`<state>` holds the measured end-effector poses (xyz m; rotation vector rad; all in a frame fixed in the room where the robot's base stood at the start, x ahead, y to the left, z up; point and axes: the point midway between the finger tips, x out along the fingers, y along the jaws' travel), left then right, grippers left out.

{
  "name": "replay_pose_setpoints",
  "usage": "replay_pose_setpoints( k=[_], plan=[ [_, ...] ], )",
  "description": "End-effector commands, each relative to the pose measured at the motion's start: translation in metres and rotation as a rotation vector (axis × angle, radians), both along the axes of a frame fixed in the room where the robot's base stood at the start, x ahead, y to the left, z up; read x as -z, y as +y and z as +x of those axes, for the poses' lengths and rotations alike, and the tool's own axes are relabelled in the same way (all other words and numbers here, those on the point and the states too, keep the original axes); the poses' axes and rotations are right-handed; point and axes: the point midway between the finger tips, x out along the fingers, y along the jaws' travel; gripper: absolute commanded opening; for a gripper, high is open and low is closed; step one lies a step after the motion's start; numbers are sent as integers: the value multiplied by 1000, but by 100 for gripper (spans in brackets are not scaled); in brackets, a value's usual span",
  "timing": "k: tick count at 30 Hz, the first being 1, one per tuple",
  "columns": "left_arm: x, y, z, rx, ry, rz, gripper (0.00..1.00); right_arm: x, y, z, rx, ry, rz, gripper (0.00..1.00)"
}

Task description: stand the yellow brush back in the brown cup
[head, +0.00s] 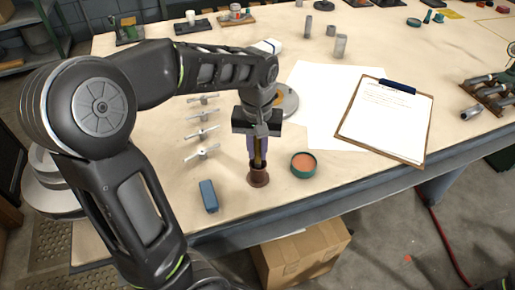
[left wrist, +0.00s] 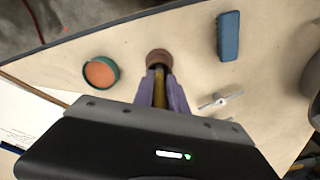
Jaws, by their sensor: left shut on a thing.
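My left gripper (head: 257,158) points down and is shut on the yellow brush (head: 257,147). The brush is upright between the purple fingers, and it also shows in the left wrist view (left wrist: 160,90). The brown cup (head: 259,179) stands on the table near its front edge, directly below the gripper. It shows just beyond the fingertips in the left wrist view (left wrist: 158,56). The brush's dark lower end meets the cup's mouth; how deep it sits inside is hidden. My right gripper is not in view.
A blue block (head: 208,196) lies left of the cup, and a green round tin with an orange top (head: 303,165) stands to its right. Several silver winged parts (head: 203,133) lie behind left. A clipboard (head: 385,120) and white paper lie farther right.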

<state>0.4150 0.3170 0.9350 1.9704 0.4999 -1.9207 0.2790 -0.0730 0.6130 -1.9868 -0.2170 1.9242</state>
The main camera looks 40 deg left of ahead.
Motion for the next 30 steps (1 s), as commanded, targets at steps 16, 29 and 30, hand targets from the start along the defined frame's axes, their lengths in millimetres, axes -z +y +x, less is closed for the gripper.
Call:
replay_pose_setpoints(
  k=[16,29,30],
  plan=[
    [0,0,0,0,0,0,43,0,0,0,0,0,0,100],
    [-35,0,0,0,-4,0,43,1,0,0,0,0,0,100],
    [-43,0,0,0,-5,-1,43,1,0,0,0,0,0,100]
  ],
)
